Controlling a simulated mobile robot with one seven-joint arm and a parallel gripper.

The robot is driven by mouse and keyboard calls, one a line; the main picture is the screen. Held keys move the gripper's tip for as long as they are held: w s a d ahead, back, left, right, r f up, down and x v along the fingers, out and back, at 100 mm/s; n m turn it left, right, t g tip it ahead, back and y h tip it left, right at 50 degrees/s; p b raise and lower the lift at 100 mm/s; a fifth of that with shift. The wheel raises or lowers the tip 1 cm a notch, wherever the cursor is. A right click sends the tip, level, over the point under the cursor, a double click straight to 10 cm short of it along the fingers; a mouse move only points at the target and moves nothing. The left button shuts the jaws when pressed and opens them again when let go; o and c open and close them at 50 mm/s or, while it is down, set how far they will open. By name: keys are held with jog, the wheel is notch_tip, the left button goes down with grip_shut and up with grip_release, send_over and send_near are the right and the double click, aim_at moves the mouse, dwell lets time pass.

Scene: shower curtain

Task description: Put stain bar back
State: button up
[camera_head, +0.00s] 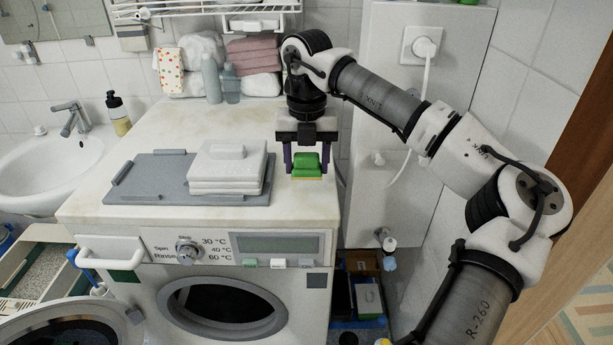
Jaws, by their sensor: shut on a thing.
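My gripper (306,172) points down over the right part of the washing machine top (300,205). It is shut on a green bar with a yellowish lower edge (306,167), which I take to be the stain bar. The bar is between the two dark purple fingers. I cannot tell whether its underside touches the machine top. A grey tray (150,180) lies to the left of the gripper. A white stacked box or dish with a lid (228,168) sits on the tray's right part.
Bottles (211,78) and folded towels (253,52) stand at the back of the machine top. A sink (45,170) with a soap dispenser (118,114) is at the left. A white wall panel with a plug (424,47) is behind my arm. Dark crates (366,295) sit low at the right.

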aim_at(307, 179)
jog(key=shift+f+p, duration=0.3)
jog(key=shift+f, duration=2)
jog(key=shift+f, duration=0.2)
jog(key=o, duration=1.6)
jog(key=shift+r, duration=0.15)
